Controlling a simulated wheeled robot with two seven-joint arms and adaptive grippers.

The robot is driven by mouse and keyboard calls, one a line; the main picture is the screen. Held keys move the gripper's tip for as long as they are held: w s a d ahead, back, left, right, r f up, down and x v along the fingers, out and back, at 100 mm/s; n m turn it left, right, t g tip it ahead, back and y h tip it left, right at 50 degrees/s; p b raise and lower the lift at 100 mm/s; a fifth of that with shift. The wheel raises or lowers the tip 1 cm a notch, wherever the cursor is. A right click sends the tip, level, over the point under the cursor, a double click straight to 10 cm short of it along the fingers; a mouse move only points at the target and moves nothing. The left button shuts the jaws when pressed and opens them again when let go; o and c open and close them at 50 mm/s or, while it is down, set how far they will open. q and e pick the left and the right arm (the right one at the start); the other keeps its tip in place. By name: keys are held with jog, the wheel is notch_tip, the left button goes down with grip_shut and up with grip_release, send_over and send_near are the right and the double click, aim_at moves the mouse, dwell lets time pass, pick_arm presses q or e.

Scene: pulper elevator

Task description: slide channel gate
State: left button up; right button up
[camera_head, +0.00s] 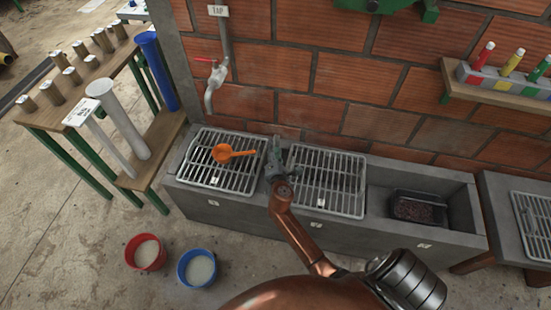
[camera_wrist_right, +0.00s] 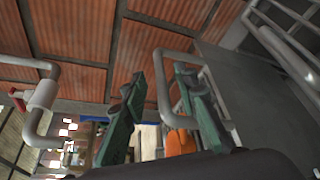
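My right gripper (camera_head: 275,150) is over the concrete channel (camera_head: 240,207), between the two metal grates. In the right wrist view its two green fingers (camera_wrist_right: 160,78) are spread apart. A grey bent bar (camera_wrist_right: 178,55), which looks like the handle of the channel gate, shows between and behind the fingers, closest to the right one. I cannot tell whether they touch. A flat grey plate (camera_wrist_right: 245,95) stands to the right of the bar; I cannot tell whether it is the gate or a wall. In the head view my gripper hides the gate. My left gripper is not in view.
An orange scoop (camera_head: 224,153) lies on the left grate (camera_head: 205,172). The right grate (camera_head: 325,190) is beside my gripper. A tap (camera_head: 216,82) is on the brick wall. Red (camera_head: 146,252) and blue (camera_head: 197,268) buckets stand on the floor. A dark tray (camera_head: 418,208) sits in the channel's right end.

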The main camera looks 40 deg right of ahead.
jog(key=v, duration=0.8)
jog(key=shift+s+r, duration=0.15)
jog(key=shift+s, duration=0.15)
jog(key=shift+a, duration=0.15)
